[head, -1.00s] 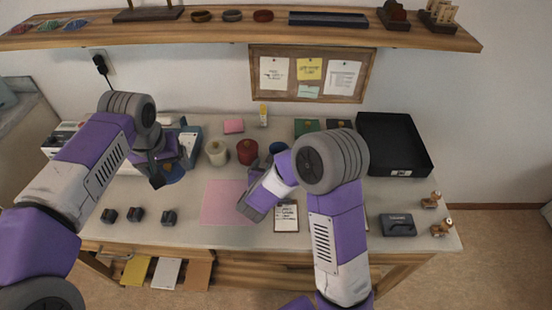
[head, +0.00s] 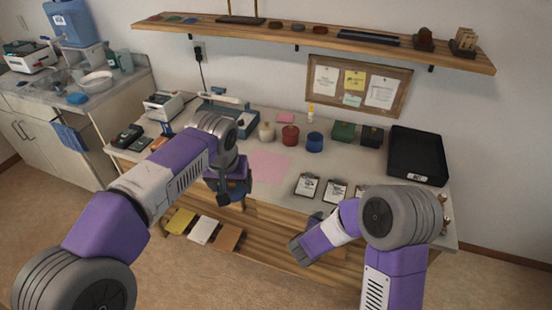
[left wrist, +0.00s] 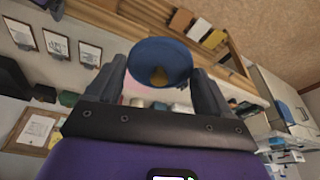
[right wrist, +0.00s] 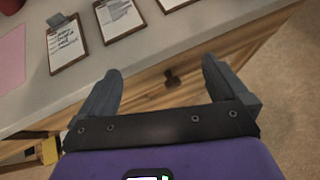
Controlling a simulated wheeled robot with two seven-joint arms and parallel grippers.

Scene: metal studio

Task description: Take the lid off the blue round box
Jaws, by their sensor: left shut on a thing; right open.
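The blue round box (head: 315,143) stands upright on the workbench to the right of a red pot. It is too small in the head view to see into its top. My left gripper (head: 236,192) is in front of the bench's front edge, away from the box. In the left wrist view it is shut on a blue round lid (left wrist: 160,57) with a tan knob at its middle, one finger on each side. My right gripper (right wrist: 163,85) is open and empty, low in front of the bench front (right wrist: 190,65).
A red pot (head: 289,137) and a cream pot (head: 267,132) stand beside the box. A pink sheet (head: 268,165) and several clipboards (head: 307,186) lie toward the front. A black tray (head: 417,156) is at right. A shelf (head: 300,38) hangs above.

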